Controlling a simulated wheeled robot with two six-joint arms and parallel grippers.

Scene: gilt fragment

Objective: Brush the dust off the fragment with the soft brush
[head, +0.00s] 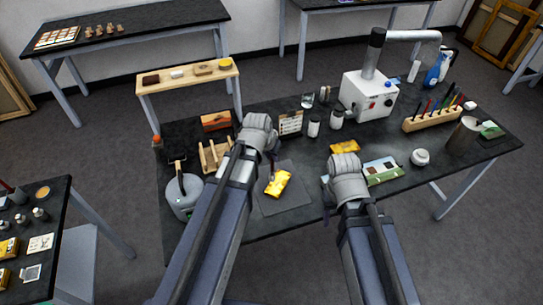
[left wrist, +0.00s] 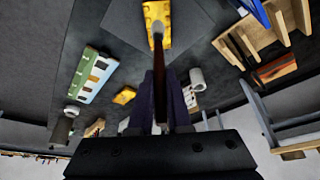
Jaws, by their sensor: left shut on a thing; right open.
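The gilt fragment (head: 278,183), a yellow-gold piece, lies on a dark grey mat (head: 290,203) at the front middle of the table. In the left wrist view the fragment (left wrist: 155,12) is at the top. My left gripper (head: 271,150) is just above it, shut on the brush (left wrist: 158,42). The brush's pale head is over the near end of the fragment; whether it touches I cannot tell. My right gripper (head: 328,185) is open, right of the mat, mostly hidden behind its wrist. Dust on the fragment is too small to make out.
A wooden rack (head: 213,157) and a grey canister (head: 184,195) stand left of the mat. A colour card (head: 382,170), another gold piece (head: 344,147) and a white jar (head: 420,157) lie right. A white extractor unit (head: 368,98) stands behind.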

